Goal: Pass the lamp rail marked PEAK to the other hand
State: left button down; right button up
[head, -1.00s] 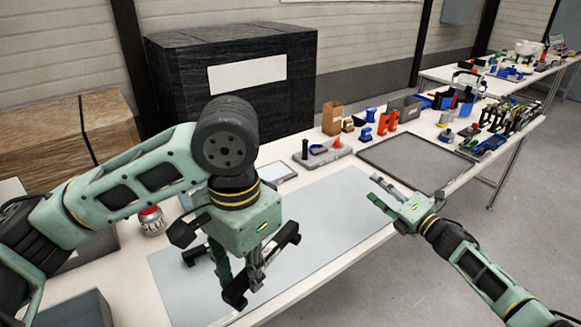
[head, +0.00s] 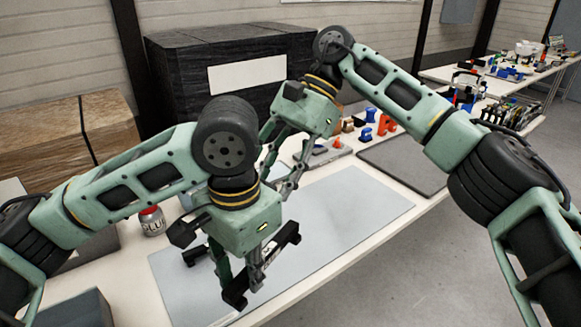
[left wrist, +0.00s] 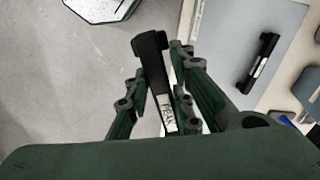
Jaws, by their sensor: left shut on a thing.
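My left gripper (head: 246,278) is shut on the black lamp rail (head: 283,240) and holds it above the front edge of the grey mat. In the left wrist view the rail (left wrist: 150,55) stands between the fingers, with PEAK readable on its white label. My right gripper (head: 276,187) is raised behind the left one, above the back of the mat, pointing down and left. Its fingers look apart and empty, and it is clear of the rail.
Another black rail (left wrist: 258,65) lies on the grey mat (head: 350,205). A PLU-marked can (head: 152,222) stands at left. A dark tray (head: 400,165) and small coloured parts lie beyond. The mat's right half is clear.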

aim_at(278, 236)
jog(key=s+f+h, duration=0.1)
jog(key=f, duration=0.2)
jog(key=s+f+n+h, duration=0.1)
jog(key=s+f, duration=0.1)
jog(key=f, duration=0.1)
jog(key=s+d+f+t+h, duration=0.1)
jog(key=s+f, duration=0.1)
jog(key=shift+f+n+h, duration=0.3)
jog(key=shift+f+h, duration=0.1)
jog(key=shift+s, duration=0.1)
jog(key=shift+c, duration=0.4)
grip_shut()
pick_arm(q)
jog(key=c, duration=1.5)
grip_release()
jog(key=shift+o, duration=0.2)
